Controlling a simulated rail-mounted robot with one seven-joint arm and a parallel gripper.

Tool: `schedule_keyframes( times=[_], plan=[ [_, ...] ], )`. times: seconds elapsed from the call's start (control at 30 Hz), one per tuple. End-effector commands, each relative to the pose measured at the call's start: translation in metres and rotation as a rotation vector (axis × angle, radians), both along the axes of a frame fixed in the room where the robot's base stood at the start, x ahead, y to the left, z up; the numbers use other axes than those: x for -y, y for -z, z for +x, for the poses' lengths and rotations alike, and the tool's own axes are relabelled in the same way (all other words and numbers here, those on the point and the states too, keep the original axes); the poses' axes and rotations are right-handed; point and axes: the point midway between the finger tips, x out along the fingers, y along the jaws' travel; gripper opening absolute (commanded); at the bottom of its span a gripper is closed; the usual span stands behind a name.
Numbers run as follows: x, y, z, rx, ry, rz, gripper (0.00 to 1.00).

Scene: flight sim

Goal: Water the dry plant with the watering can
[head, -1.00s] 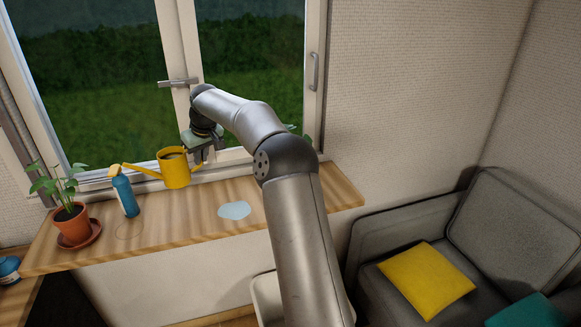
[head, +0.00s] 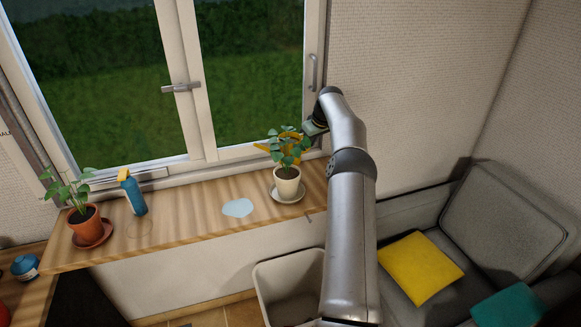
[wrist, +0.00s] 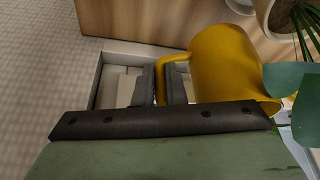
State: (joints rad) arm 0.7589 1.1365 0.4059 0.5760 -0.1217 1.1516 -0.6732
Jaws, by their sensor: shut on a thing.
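My gripper (wrist: 161,88) is shut on the handle of the yellow watering can (wrist: 222,62). In the head view the can (head: 291,137) is mostly hidden behind the leaves of a plant in a white pot (head: 287,186), at the right end of the wooden sill. The pot (wrist: 285,18) also shows beside the can in the wrist view. The spout and any water are not visible. A second plant, in a terracotta pot (head: 86,226), stands at the sill's left end. I cannot tell which plant is dry.
A blue spray bottle (head: 133,194) stands near the terracotta pot. A flat pale-blue patch (head: 238,208) lies mid-sill (head: 187,219). The window (head: 252,75) is behind. A pale bin (head: 290,285) is below the sill, and a grey armchair (head: 505,215) is at right.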

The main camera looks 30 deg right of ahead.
Motion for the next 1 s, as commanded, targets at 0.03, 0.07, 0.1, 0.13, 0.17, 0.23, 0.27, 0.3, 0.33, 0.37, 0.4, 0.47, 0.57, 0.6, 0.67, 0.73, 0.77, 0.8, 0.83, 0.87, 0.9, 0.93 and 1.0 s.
schedule_keyframes(
  times=[0.03,0.07,0.1,0.13,0.17,0.23,0.27,0.3,0.33,0.37,0.4,0.47,0.57,0.6,0.67,0.73,0.77,0.8,0.83,0.87,0.9,0.93,1.0],
  plan=[
    [0.015,-0.003,-0.008,0.002,0.010,0.001,0.00],
    [0.023,-0.001,-0.012,0.002,0.012,0.002,0.00],
    [0.035,0.000,-0.018,0.002,0.017,0.001,0.00],
    [0.042,0.002,-0.023,0.001,0.018,0.001,0.00],
    [0.050,0.004,-0.028,0.001,0.020,0.001,0.00],
    [0.068,0.007,-0.040,0.002,0.027,0.001,0.00],
    [0.075,0.007,-0.044,0.002,0.028,0.001,0.00],
    [0.085,0.010,-0.051,0.001,0.030,0.002,0.00],
    [0.092,0.011,-0.057,0.002,0.031,0.000,0.00],
    [0.098,0.012,-0.061,0.002,0.032,0.001,0.00],
    [0.105,0.014,-0.067,0.002,0.034,0.001,0.00],
    [0.113,0.023,-0.076,-0.001,0.017,0.004,0.00],
    [0.121,0.035,-0.086,0.001,-0.008,0.003,0.00],
    [0.124,0.039,-0.089,0.001,-0.015,0.002,0.00],
    [0.126,0.042,-0.092,0.001,-0.021,0.002,0.00],
    [0.128,0.045,-0.094,0.002,-0.027,0.001,0.00],
    [0.128,0.045,-0.094,0.002,-0.029,0.001,0.00],
    [0.128,0.046,-0.095,0.002,-0.030,0.001,0.00],
    [0.128,0.046,-0.095,0.003,-0.030,0.000,0.00],
    [0.128,0.046,-0.095,0.003,-0.030,0.000,0.00],
    [0.128,0.046,-0.095,0.003,-0.030,0.001,0.00],
    [0.128,0.046,-0.095,0.002,-0.030,0.001,0.00],
    [0.128,0.046,-0.094,0.003,-0.031,0.000,0.00]
  ],
)
